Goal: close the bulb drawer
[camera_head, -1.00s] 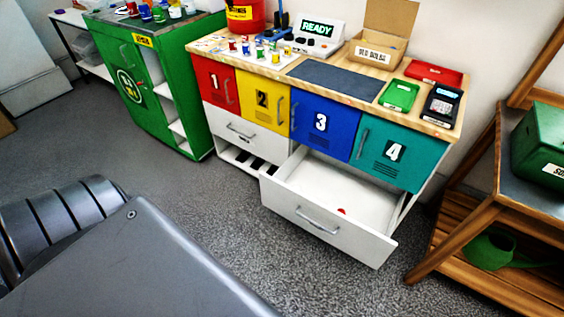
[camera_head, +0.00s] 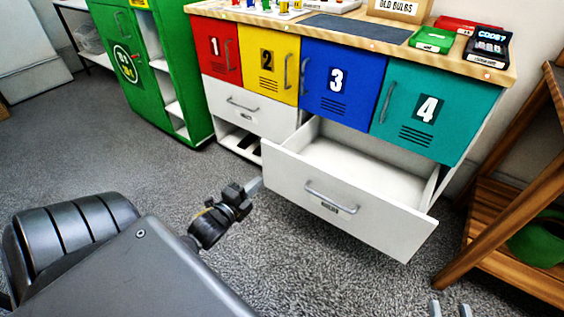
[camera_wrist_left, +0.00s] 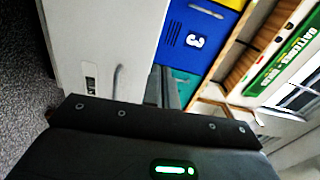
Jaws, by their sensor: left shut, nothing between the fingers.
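The bulb drawer (camera_head: 385,222) is white with a grey bar handle (camera_head: 330,197) and a small label. It is pulled well out from under the blue and teal doors. Its visible inside looks empty; the floor behind the front panel is hidden. My left gripper (camera_head: 256,185) is shut and empty at the left edge of the drawer front; I cannot tell whether it touches. In the left wrist view the drawer front (camera_wrist_left: 92,45) fills the upper left. My right gripper (camera_head: 450,310) shows only two separated fingertips at the bottom edge, below the drawer front.
The cabinet has numbered red, yellow, blue (camera_head: 345,105) and teal (camera_head: 405,130) doors, with a closed white drawer (camera_head: 255,115) at left. A wooden stand (camera_head: 500,235) is at right. A green cabinet (camera_head: 135,85) is at far left. Grey floor (camera_head: 300,260) lies clear before the drawer.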

